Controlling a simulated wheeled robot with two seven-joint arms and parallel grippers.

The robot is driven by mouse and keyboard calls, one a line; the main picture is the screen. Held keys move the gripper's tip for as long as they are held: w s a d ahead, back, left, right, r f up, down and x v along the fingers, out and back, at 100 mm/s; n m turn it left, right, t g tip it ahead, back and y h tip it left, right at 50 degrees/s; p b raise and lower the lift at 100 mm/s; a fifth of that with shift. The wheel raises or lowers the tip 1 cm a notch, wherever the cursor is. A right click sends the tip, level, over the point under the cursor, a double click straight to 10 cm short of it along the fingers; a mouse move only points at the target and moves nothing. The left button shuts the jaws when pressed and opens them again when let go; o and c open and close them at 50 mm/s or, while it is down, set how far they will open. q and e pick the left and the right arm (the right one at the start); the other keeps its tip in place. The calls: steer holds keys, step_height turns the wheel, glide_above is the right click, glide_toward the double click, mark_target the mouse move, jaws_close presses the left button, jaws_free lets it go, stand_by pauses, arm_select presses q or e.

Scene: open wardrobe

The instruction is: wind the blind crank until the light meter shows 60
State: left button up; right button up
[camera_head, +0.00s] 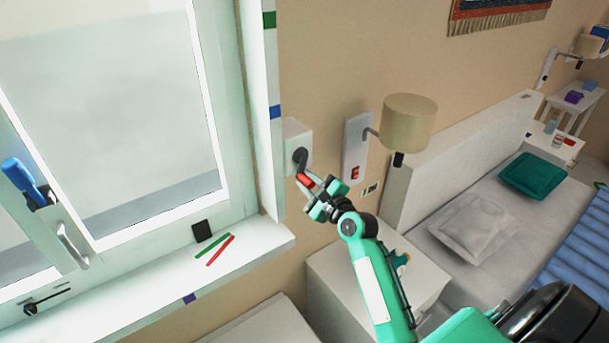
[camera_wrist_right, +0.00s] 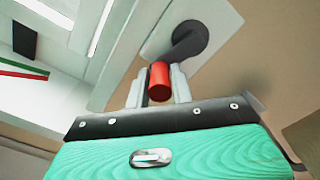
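The blind crank is on a white wall box (camera_head: 296,133) beside the window; its dark arm (camera_head: 300,158) points down and right to a red handle (camera_head: 306,180). In the right wrist view the dark crank arm (camera_wrist_right: 186,42) and red handle (camera_wrist_right: 159,80) show close up. My right gripper (camera_head: 315,190) is at the handle, with one finger on each side of it and no clear gap; it looks shut on it. A small black box (camera_head: 202,231), possibly the light meter, stands on the sill; I cannot read any number. My left gripper is out of view.
A white switch plate with a red switch (camera_head: 355,172) and a lamp (camera_head: 408,122) are right of the crank. A white bedside cabinet (camera_head: 340,285) stands below. Green and red sticks (camera_head: 220,250) lie on the sill (camera_head: 130,290). A bed (camera_head: 500,230) is at right.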

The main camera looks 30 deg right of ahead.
mark_target(298, 178)
stand_by(0.4)
steer(key=shift+a+r+p, duration=0.45)
steer(key=shift+a+p, duration=0.1)
steer(key=shift+p, duration=0.35)
steer(key=shift+a+r, duration=0.1)
steer(key=shift+a, duration=0.15)
steer(key=shift+s+a, duration=0.1)
steer(key=shift+a, duration=0.1)
steer(key=shift+a+r+p, duration=0.2)
steer(key=shift+r+p, duration=0.35)
steer(key=shift+p, duration=0.45)
steer(key=shift+a+r, duration=0.15)
steer(key=shift+r, duration=0.1)
steer(key=shift+a+p, duration=0.15)
steer(key=shift+p, duration=0.15)
steer(key=shift+a, duration=0.1)
